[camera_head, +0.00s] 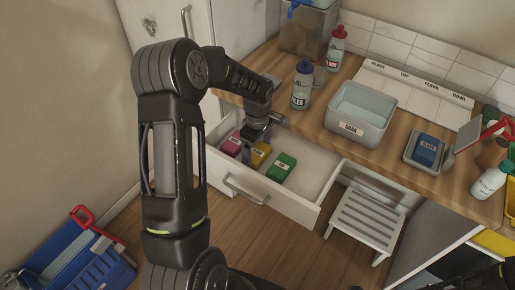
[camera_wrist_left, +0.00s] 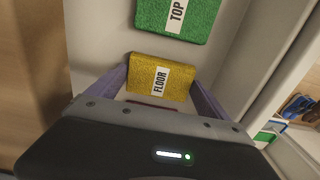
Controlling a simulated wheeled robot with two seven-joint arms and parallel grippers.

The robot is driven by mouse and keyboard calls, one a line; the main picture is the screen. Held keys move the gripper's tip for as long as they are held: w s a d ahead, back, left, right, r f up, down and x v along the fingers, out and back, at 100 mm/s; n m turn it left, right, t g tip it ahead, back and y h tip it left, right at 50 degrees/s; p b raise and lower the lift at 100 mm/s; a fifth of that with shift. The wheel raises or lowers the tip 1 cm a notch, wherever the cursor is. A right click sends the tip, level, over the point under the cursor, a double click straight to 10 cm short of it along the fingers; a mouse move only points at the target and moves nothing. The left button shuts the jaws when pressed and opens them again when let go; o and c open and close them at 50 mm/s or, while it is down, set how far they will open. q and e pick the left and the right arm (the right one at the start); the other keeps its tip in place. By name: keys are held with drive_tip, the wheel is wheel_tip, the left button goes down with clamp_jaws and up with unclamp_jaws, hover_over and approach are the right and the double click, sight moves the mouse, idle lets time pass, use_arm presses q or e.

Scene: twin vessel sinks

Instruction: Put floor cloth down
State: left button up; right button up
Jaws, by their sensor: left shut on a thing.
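The floor cloth (camera_head: 261,154) is yellow with a white FLOOR label, and it also shows in the left wrist view (camera_wrist_left: 148,78). My left gripper (camera_head: 253,146) reaches down into the open white drawer (camera_head: 316,184). It is shut on the floor cloth, with one finger at each side of it. The cloth is inside the drawer, between a green TOP cloth (camera_head: 281,168) and a pink cloth (camera_head: 231,145). I cannot tell whether it touches the drawer bottom. My right gripper is not in view.
The drawer's right part is bare. A white slatted stool (camera_head: 366,222) stands right of the drawer.

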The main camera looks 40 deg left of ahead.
sight(258, 152)
use_arm(q)
drive_tip(key=shift+f, duration=0.2)
drive_tip(key=o, duration=1.1)
drive_tip(key=shift+r, duration=0.1)
wheel_tip(258, 152, up, 12)
drive_tip(key=shift+r+b, duration=0.15)
drive_tip(key=shift+b, duration=0.2)
